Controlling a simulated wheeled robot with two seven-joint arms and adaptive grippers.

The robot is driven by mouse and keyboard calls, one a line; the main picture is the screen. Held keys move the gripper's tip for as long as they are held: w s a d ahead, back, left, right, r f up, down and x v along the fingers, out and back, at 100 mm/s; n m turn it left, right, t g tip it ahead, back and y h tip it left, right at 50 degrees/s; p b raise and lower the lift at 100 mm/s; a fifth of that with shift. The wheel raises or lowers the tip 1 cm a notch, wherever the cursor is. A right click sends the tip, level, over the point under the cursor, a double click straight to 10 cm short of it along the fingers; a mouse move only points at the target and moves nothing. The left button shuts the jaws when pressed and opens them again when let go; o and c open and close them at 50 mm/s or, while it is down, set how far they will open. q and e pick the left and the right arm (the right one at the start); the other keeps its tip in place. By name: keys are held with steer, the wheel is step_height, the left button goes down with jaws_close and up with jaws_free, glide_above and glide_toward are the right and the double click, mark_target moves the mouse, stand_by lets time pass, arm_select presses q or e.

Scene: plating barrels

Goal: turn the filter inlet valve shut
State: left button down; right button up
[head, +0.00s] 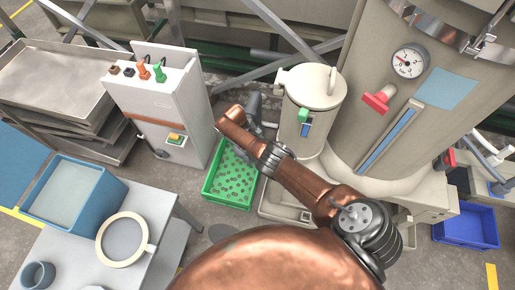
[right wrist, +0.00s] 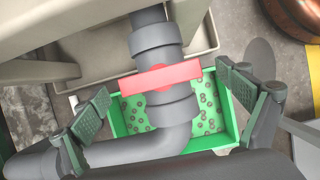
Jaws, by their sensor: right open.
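In the right wrist view a red bar handle (right wrist: 160,77) lies crosswise over a grey pipe (right wrist: 155,38), which bends left below it. My right gripper (right wrist: 166,90) is open, with one finger on each side of the handle and a gap at both ends. Whether the handle is level with the fingertips is unclear. In the head view my right arm reaches toward a pale filter canister (head: 312,92) with a green handle; the right gripper and the red bar handle are mostly hidden there behind the arm. My left gripper is out of view.
A green crate (head: 211,188) of small parts stands on the floor beneath the pipe. A control box (head: 160,105) stands to the left. A large tank (head: 385,35) with a gauge and a red handle (head: 378,100) stands to the right. A blue bin (head: 468,226) lies at far right.

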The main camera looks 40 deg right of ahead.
steer(key=v, duration=1.2)
steer(key=shift+s, duration=0.1)
